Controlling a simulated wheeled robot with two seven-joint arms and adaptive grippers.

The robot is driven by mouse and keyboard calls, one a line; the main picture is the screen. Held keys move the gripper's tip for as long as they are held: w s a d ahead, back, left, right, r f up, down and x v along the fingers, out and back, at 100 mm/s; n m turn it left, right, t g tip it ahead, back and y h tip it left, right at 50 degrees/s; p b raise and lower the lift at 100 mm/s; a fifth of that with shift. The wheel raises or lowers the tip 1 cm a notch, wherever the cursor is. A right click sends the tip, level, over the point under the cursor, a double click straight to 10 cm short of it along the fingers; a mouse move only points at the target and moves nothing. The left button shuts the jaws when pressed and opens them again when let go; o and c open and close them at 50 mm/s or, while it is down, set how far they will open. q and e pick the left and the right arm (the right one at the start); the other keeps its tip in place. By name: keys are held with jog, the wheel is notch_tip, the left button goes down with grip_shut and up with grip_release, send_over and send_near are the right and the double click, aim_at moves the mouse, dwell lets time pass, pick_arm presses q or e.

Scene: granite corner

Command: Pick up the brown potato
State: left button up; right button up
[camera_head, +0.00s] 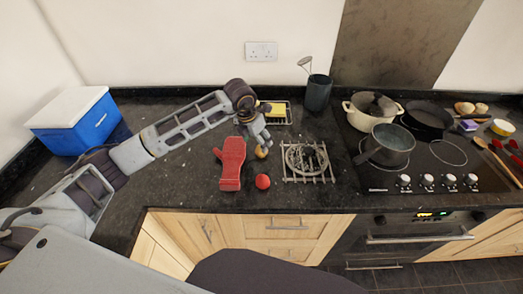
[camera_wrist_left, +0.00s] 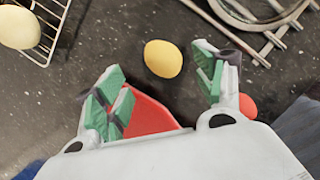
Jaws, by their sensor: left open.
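A small rounded yellow-tan item, which looks like the potato (camera_head: 262,152), lies on the dark counter between the red oven mitt and the wire rack. It also shows in the left wrist view as a smooth oval potato (camera_wrist_left: 163,59), whole and clear of the fingers. My left gripper (camera_head: 257,143) points down just above it and partly overlaps it in the head view. In the wrist view my left gripper (camera_wrist_left: 160,82) is open, its green pads wide apart, with the potato just beyond the tips and between their lines. Nothing is held. My right gripper is not in view.
The red mitt (camera_head: 231,165) and a red ball (camera_head: 263,181) lie close by. A metal trivet (camera_head: 308,163) stands to the right, a wire rack with a yellow item (camera_head: 278,111) behind. The hob (camera_head: 440,160) with pots is further right; a blue cooler (camera_head: 75,125) stands left.

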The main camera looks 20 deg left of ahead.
pick_arm(q)
jog(key=shift+f, duration=0.2)
jog(key=shift+p+x, duration=0.4)
jog(key=shift+x, duration=0.45)
jog(key=shift+d+p+x, duration=0.1)
jog(key=shift+p+x, duration=0.1)
jog(key=shift+x, duration=0.65)
jog(key=shift+d+p+x, duration=0.15)
jog(key=shift+x, duration=0.75)
jog(key=shift+r, duration=0.1)
jog(key=c, duration=1.1)
